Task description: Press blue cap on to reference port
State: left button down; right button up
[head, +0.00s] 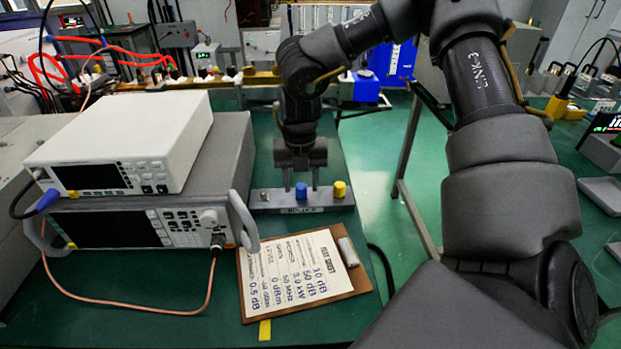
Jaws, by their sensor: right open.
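A blue cap (301,190) stands upright on a grey rack (278,203) behind the clipboard. A yellow cap (339,189) stands to its right on the same rack. My right gripper (301,182) points down from above with its fingers open, one on each side of the blue cap. I cannot tell whether the fingers touch it. The grey instrument (190,222) at the left has a connector (218,241) at its lower right front, with a copper cable on it. No port is readably marked as reference. My left gripper is out of view.
A white meter (130,140) sits on the grey instrument, with a blue plug (48,199) at its left front. A clipboard (246,305) with a written sheet lies on the green bench (120,300). A yellow tag (264,330) lies below it. Handles project from the instrument's front.

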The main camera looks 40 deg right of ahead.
aim_at(301, 186)
grip_shut()
jog(key=shift+r, duration=0.1)
dwell(0.4)
jog(key=shift+r+p, duration=0.6)
jog(key=shift+r, duration=0.7)
jog(key=shift+r+p, duration=0.3)
jog(key=shift+r, duration=0.55)
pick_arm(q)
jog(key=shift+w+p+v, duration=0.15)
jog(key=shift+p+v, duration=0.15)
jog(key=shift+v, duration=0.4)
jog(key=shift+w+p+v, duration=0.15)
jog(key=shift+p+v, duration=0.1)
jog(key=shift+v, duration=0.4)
pick_arm(e)
jog(key=shift+r, duration=0.8)
